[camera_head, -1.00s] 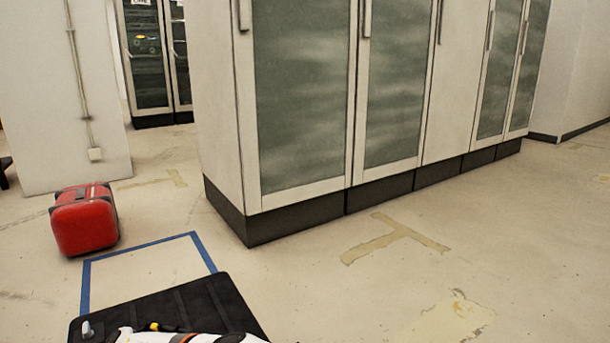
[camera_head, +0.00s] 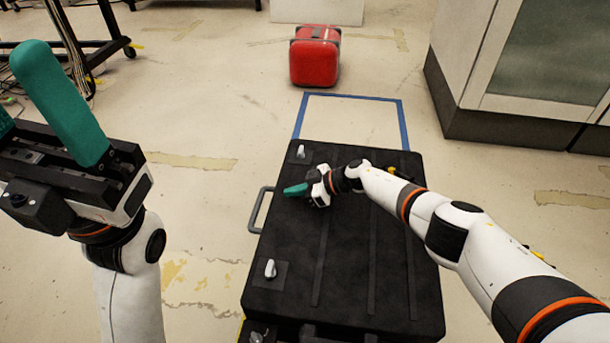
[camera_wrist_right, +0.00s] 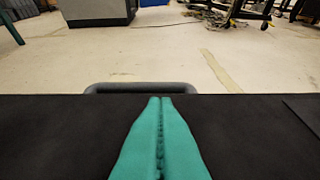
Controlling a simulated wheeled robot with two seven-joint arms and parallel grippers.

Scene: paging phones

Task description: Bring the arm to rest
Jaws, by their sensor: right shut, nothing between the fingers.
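My left gripper (camera_head: 45,95) is raised at the left edge. Its teal fingers stand apart, one partly cut off by the frame, and I see nothing between them.
A red case (camera_head: 315,57) stands on the floor beyond a blue tape rectangle (camera_head: 404,125). A cabinet (camera_head: 470,90) stands at the right. A wheeled table frame (camera_head: 105,50) is at the upper left. The floor between is mostly clear.

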